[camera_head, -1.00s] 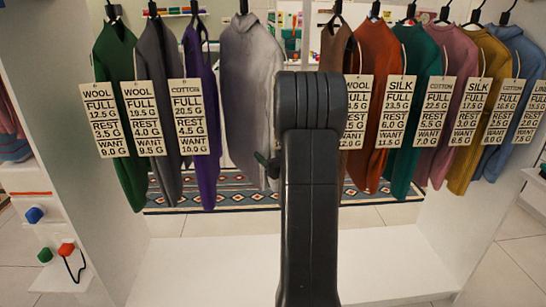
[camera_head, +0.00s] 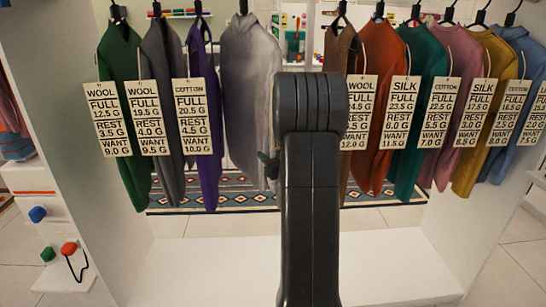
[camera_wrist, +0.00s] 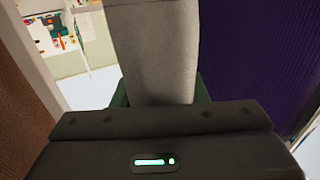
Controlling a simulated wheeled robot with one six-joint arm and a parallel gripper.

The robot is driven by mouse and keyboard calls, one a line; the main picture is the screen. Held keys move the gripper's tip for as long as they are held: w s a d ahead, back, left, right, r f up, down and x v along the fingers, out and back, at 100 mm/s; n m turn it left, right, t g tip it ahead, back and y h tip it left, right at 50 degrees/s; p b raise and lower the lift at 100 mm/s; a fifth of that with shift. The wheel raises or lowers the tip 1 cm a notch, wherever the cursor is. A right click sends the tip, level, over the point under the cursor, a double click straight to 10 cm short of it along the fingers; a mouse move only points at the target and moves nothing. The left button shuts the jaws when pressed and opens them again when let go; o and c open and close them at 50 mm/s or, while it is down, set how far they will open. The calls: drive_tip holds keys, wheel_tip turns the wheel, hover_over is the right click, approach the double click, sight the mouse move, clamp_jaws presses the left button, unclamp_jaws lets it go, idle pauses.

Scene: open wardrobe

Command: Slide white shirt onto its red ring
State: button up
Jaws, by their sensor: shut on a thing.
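The white shirt (camera_head: 250,85), greyish white, hangs from the rail between a purple shirt (camera_head: 205,120) on its left and a brown one (camera_head: 338,60) on its right. No tag shows on it. My gripper (camera_head: 268,165) is at its lower right edge, mostly hidden behind my dark arm. In the wrist view my gripper (camera_wrist: 160,102) is shut on the white shirt (camera_wrist: 155,50), which runs up between the dark green fingers. I cannot make out a red ring; the rail is cut off at the top.
Tagged shirts hang on both sides: green (camera_head: 120,60) and grey (camera_head: 160,60) at left, orange (camera_head: 380,55), teal (camera_head: 425,55), pink, mustard and blue at right. White wardrobe walls stand at both sides. The wardrobe floor (camera_head: 200,270) is clear.

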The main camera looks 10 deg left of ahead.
drive_tip(key=shift+s+a, duration=0.1)
drive_tip(key=shift+a, duration=0.2)
drive_tip(key=o, duration=1.3)
drive_tip(key=shift+d, duration=0.1)
drive_tip(key=v, duration=1.3)
drive_tip(key=shift+s+d+p, duration=0.2)
drive_tip(key=shift+s+p, duration=0.15)
drive_tip(key=shift+w, duration=0.1)
drive_tip(key=b+x, duration=0.1)
drive_tip(key=x, duration=1.3)
drive_tip(key=shift+d, duration=0.35)
